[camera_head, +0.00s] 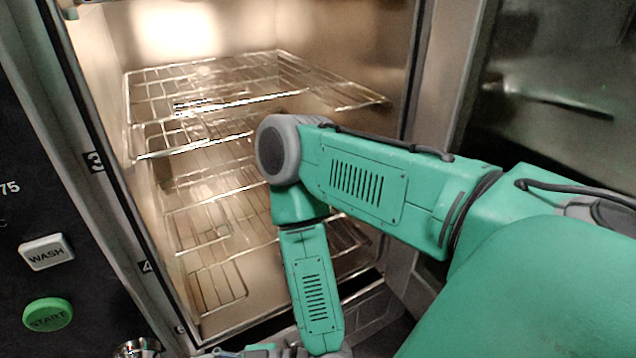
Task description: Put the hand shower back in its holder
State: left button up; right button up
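I cannot make out the hand shower or its holder for certain. A small shiny metal part (138,348) shows at the bottom edge, left of the oven opening, cut off by the frame; I cannot tell what it is. My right arm comes in from the right, bends in front of the open oven and reaches down to the bottom edge. Only a sliver of grey and green parts at its wrist end shows there; the fingertips cannot be made out. My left gripper is not in view.
A lit oven chamber stands open with several wire racks (215,75) inside. The control panel at left carries a WASH button (46,252) and a green START button (48,314). A dark glossy panel (560,85) is at the right.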

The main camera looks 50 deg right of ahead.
jog(key=s+d+f+m+g+h, duration=0.5)
jog(key=s+d+f+g+h, duration=0.35)
jog(key=d+f, duration=0.35)
jog(key=s+d+r+m+g+h+p, duration=0.2)
jog(key=s+d+r+m+h+p, duration=0.1)
jog(key=s+d+r, duration=0.3)
jog(key=shift+d+g+h+p, duration=0.35)
jog(key=shift+d+p, duration=0.3)
jog(key=shift+d, duration=0.3)
